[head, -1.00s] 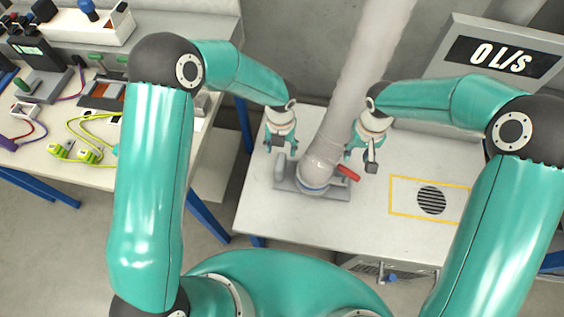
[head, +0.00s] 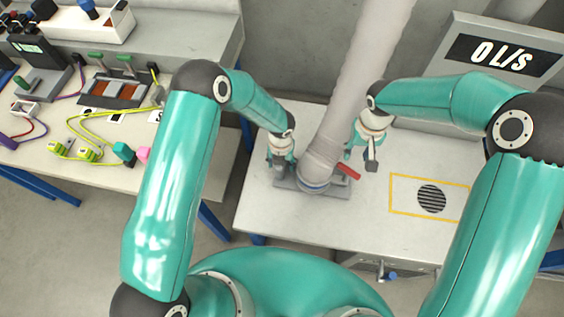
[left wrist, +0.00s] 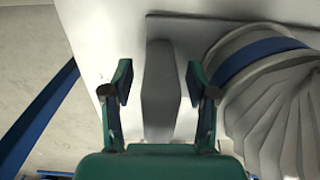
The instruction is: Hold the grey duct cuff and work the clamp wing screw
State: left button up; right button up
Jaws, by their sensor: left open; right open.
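The grey duct cuff (head: 318,170) is at the duct's lower end, with a blue ring (head: 314,185), on a grey base plate (head: 332,192). In the left wrist view the blue ring (left wrist: 262,55) is at the right. A red wing (head: 348,171), apparently the clamp wing screw, sticks out right of the cuff. My left gripper (head: 279,166) is at the plate's left end. In the left wrist view its open fingers (left wrist: 160,84) stand on either side of an upright grey bar (left wrist: 158,95), apparently with gaps. My right gripper (head: 361,160) is open above and right of the red wing.
The pale ribbed duct (head: 360,70) rises between my arms. A yellow-framed vent (head: 431,199) lies right on the white table (head: 300,218). A display (head: 502,58) reads 0 L/s. A second bench (head: 105,175) with cables stands left.

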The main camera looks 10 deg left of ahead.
aim_at(349, 170)
pick_arm(q)
grip_shut()
pick_arm(e)
jog(key=shift+o, duration=0.2)
notch_tip(349, 170, down, 10)
jog(key=n, duration=1.1)
jog(key=shift+r, duration=0.2)
dwell(0.3)
